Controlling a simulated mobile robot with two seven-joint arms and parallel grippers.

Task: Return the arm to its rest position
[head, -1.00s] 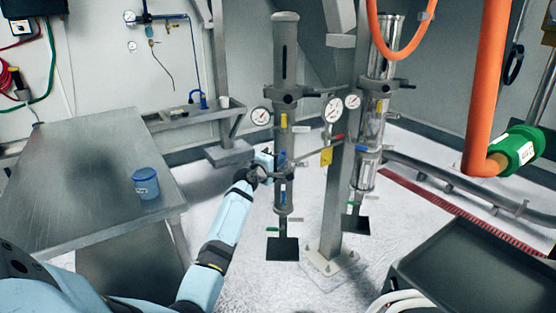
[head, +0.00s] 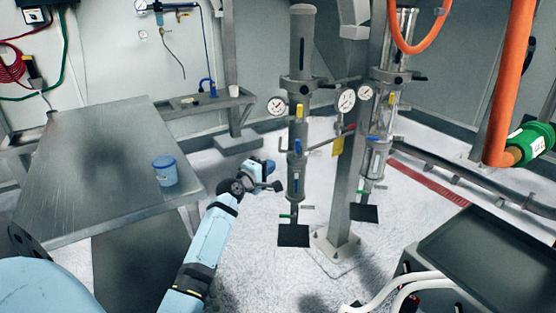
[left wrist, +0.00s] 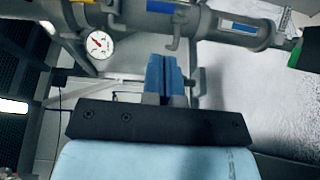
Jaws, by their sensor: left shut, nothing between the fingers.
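My left arm reaches in from the lower left of the head view. Its gripper (head: 274,180) is beside the left sifter column (head: 297,170), a little to its left. In the left wrist view, the blue fingers (left wrist: 166,78) are shut together with nothing between them. The grey column (left wrist: 205,22) lies across the top of that view, beyond the fingertips, with a gauge (left wrist: 99,44) at its left. I cannot tell from the wrist view how wide the gap to the column is. My right gripper is not in view.
A second column (head: 380,130) and a steel post (head: 343,190) stand to the right. A dark tray (head: 490,255) is at the lower right. Open white floor lies around the columns.

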